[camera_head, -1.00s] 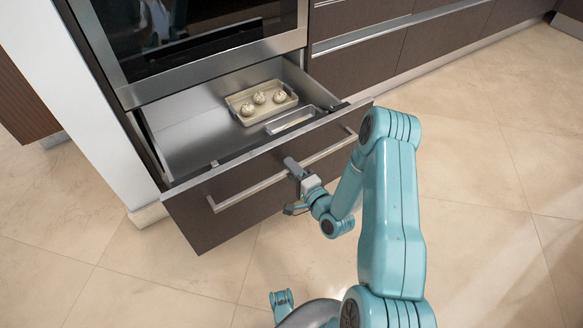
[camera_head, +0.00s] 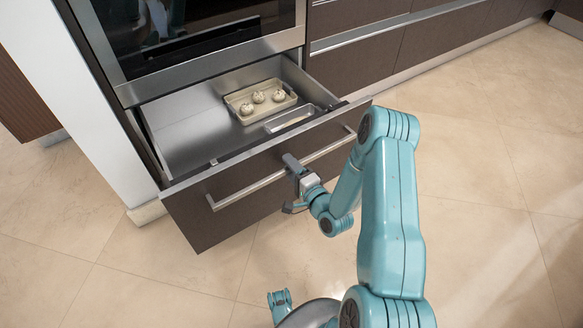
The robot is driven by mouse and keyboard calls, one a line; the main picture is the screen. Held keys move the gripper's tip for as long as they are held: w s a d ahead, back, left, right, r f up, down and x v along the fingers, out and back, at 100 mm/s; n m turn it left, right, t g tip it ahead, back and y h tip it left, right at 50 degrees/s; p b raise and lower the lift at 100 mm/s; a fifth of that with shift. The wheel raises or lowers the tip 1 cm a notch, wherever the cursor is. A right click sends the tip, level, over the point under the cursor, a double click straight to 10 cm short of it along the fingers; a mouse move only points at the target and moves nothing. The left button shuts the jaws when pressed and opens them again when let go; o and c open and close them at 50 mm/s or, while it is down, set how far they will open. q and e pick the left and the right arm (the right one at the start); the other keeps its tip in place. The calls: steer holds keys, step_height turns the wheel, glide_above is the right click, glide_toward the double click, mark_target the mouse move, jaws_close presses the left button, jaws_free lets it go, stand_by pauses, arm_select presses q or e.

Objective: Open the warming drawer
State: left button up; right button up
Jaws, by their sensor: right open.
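The warming drawer (camera_head: 225,212) is pulled out below the oven, and its inside shows from above. Its front is dark brown with a long silver bar handle (camera_head: 245,191). My right gripper (camera_head: 291,184) is open at the middle of the handle, with one finger above the bar and one below it. Whether the fingers touch the bar cannot be told.
In the drawer lie a beige tray (camera_head: 238,100) with three round pale buns (camera_head: 259,97) and a narrow metal tray (camera_head: 289,119). The oven (camera_head: 200,45) is above. Brown cabinets (camera_head: 365,60) run to the right. The tiled floor (camera_head: 480,170) in front is clear.

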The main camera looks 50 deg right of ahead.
arm_select(q)
steer(key=r+p, duration=0.1)
steer(key=s+r+p, duration=0.1)
steer(key=r+p, duration=0.1)
steer(key=shift+s+d+r+g+p, duration=0.2)
steer(key=shift+d+r+g+p, duration=0.05)
steer(key=shift+d+g+p, duration=0.1)
arm_select(e)
steer(key=v, duration=1.6)
steer(key=shift+a, duration=0.2)
steer(key=shift+s, duration=0.15)
